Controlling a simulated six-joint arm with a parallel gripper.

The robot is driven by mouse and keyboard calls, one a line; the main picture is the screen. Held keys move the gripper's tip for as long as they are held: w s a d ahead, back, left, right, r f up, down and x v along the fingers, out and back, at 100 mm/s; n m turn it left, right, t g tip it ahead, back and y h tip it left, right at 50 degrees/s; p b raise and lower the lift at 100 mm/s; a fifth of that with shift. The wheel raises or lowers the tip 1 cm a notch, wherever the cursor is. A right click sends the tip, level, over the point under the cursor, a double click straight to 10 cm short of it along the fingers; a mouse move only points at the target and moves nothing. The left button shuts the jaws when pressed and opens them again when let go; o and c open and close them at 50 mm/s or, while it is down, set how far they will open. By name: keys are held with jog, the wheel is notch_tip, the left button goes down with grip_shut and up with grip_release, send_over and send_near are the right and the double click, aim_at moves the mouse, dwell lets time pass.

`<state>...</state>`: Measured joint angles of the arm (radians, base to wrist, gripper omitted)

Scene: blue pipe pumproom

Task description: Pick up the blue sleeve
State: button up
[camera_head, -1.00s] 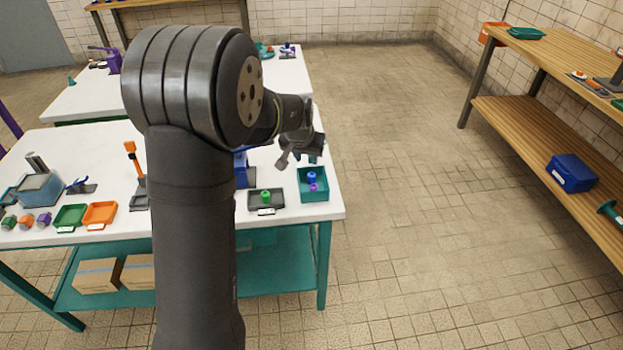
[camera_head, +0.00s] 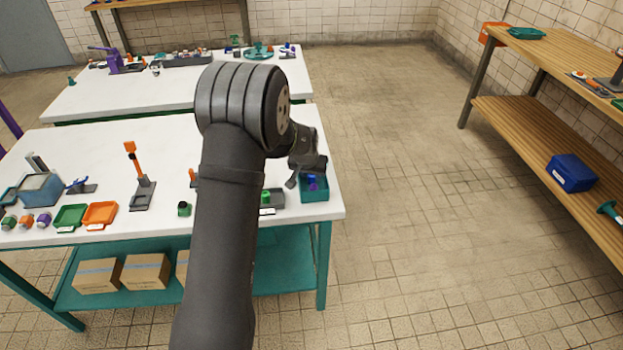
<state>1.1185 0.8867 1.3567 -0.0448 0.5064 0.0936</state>
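The blue sleeve (camera_head: 312,179) is small and upright in the teal tray (camera_head: 316,196) at the right front corner of the near white table. A purple piece (camera_head: 313,187) is right in front of it in the same tray. My gripper (camera_head: 306,177) is over the back left part of this tray, close to the blue sleeve. Its fingers are spread, one at the left and one at the right, and nothing shows held between them. They partly hide the tray's back, and I cannot tell whether they touch the sleeve.
A dark grey tray (camera_head: 276,207) with a green piece (camera_head: 266,196) is just left of the teal tray, partly behind my arm. An orange-topped stand (camera_head: 142,190), an orange tray (camera_head: 100,214) and a green tray (camera_head: 70,216) are farther left. The floor to the right is clear.

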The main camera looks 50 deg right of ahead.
jog(key=shift+f, duration=0.15)
grip_shut()
